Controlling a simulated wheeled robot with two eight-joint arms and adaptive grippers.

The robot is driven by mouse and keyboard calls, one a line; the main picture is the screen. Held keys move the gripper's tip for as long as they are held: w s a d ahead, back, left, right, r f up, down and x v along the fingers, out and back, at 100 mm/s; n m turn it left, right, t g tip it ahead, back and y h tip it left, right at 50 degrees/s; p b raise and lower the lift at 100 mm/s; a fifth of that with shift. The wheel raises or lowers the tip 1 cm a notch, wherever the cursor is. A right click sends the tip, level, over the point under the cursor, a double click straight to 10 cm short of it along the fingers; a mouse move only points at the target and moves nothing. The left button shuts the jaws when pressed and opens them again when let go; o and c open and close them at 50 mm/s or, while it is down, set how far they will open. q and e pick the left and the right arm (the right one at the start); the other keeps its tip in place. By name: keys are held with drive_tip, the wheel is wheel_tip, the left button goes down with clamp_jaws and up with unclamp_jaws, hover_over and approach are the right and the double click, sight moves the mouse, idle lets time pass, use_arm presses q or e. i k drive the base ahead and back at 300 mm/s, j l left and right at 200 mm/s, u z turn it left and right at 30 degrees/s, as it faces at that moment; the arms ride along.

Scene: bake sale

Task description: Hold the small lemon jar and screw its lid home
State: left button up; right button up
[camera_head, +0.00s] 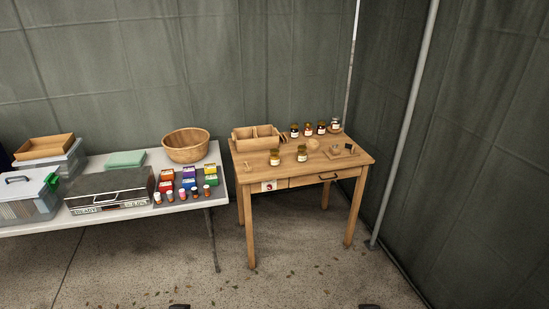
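Several small jars with pale labels stand on the wooden table (235,165). Two are near its front: a left front jar (274,158) and a right front jar (302,154). More stand in a back row, among them a dark-topped jar (294,131) and a jar at the right end (336,124). The labels are too small to read, so I cannot tell which is the small lemon jar. I cannot make out a loose lid. Only dark tips at the bottom edge, left (180,307) and right (370,307), may be my grippers, far from the jars.
A divided wooden box (243,145) stands at the table's back left. Small round items and a board lie on its right. A white table (130,204) at left holds a wooden bowl (186,157), coloured boxes and bins. A pole (405,130) stands at right.

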sight(273, 160)
drive_tip(key=i+l+u, duration=0.3)
drive_tip(key=i+l, duration=0.15)
drive_tip(key=l, duration=0.15)
drive_tip(key=i+l+u, duration=0.35)
drive_tip(key=l, duration=0.3)
drive_tip(key=i+l+u, duration=0.15)
drive_tip(key=l, duration=0.25)
drive_tip(key=i+l+u, duration=0.15)
drive_tip(key=l, duration=0.25)
drive_tip(key=i+l+u, duration=0.15)
drive_tip(key=l, duration=0.25)
drive_tip(key=i, duration=0.05)
